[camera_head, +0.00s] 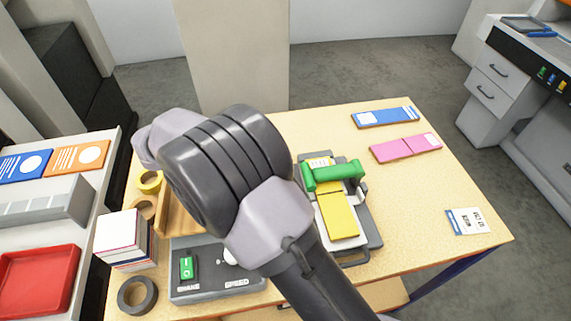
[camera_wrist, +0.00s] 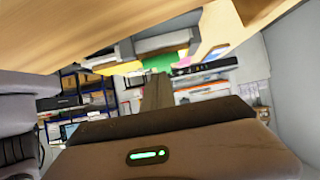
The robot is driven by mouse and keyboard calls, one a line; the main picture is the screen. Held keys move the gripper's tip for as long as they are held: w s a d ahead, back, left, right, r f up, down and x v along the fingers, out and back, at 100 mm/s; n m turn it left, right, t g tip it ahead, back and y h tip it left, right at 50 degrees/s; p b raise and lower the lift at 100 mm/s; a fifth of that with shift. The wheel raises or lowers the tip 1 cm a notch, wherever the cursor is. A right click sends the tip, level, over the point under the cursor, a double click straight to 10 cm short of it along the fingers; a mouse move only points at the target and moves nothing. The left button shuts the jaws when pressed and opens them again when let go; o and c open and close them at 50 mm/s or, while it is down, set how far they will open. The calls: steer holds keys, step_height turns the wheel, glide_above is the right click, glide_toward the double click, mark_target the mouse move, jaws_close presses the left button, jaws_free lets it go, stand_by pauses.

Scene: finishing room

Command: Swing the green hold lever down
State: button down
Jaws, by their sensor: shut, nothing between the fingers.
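The green hold lever (camera_head: 338,172) shows in the head view, right of my arm. It is a thick green bar across the back part of a dark-based fixture (camera_head: 372,228) on the table. A yellow block (camera_head: 339,216) lies in front of the lever on the fixture's white plate. My arm hides part of the fixture's left side. My gripper's fingers do not show in the head view. In the wrist view my gripper (camera_wrist: 157,92) is shut and empty, seen past its dark housing with a green light.
The wooden table (camera_head: 430,190) holds a grey control box (camera_head: 218,289), a tape roll (camera_head: 137,295), stacked books (camera_head: 122,238), a blue card (camera_head: 385,117) and a pink card (camera_head: 405,148). A white label card (camera_head: 467,221) lies near the right corner. The table's right part is mostly clear.

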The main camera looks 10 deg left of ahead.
steer(key=shift+s+a+r+p, duration=0.1)
steer(key=shift+s+a+p, duration=0.1)
steer(key=shift+a, duration=0.55)
steer(key=shift+s+a+p, duration=0.15)
steer(key=shift+s+a, duration=0.1)
steer(key=shift+a, duration=0.45)
steer(key=shift+s+a+r+p, duration=0.1)
steer(key=shift+s+a+p, duration=0.1)
steer(key=shift+a, duration=0.55)
steer(key=s+d+r+n+g+y+b, duration=0.1)
steer(key=s+d+r+n+g+y, duration=0.25)
steer(key=d, duration=0.55)
steer(key=s+d+r+n+y+b, duration=0.2)
steer(key=d+r+y, duration=0.3)
steer(key=d, duration=0.5)
steer(key=s+d+n+t+y, duration=0.2)
steer(key=s, duration=0.3)
steer(key=s+d+n+t+y+b, duration=0.1)
steer(key=s+d+n+t+y, duration=0.1)
steer(key=s, duration=0.4)
steer(key=shift+s+d+r+t+y, duration=0.35)
steer(key=shift+t+y, duration=0.1)
steer(key=shift+t, duration=0.3)
